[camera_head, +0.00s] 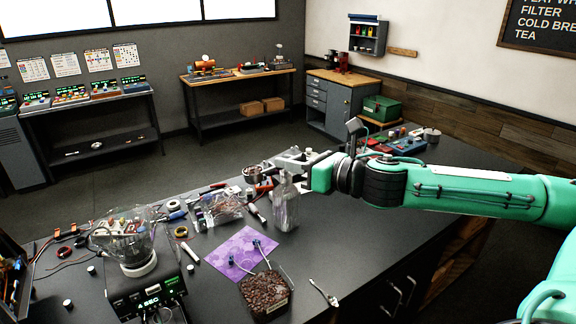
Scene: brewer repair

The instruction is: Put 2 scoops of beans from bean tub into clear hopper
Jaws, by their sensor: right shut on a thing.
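The bean tub (265,292), a dark square container filled with brown beans, stands at the front middle of the dark table. The clear hopper (128,243) is a transparent bowl on a black machine with a green display at the left. My right gripper (276,166) reaches in from the right, above the table's far part, behind the tub and to the right of the hopper. It is shut on what looks like a small round scoop (253,174) with brown contents; the grip itself is hard to make out. My left gripper is out of view.
A clear bottle (286,207) stands just below my right gripper. A purple mat (241,252) lies behind the tub, and a metal spoon-like tool (324,293) lies right of it. Tools, wires and a clear bag (220,206) clutter the table between hopper and bottle.

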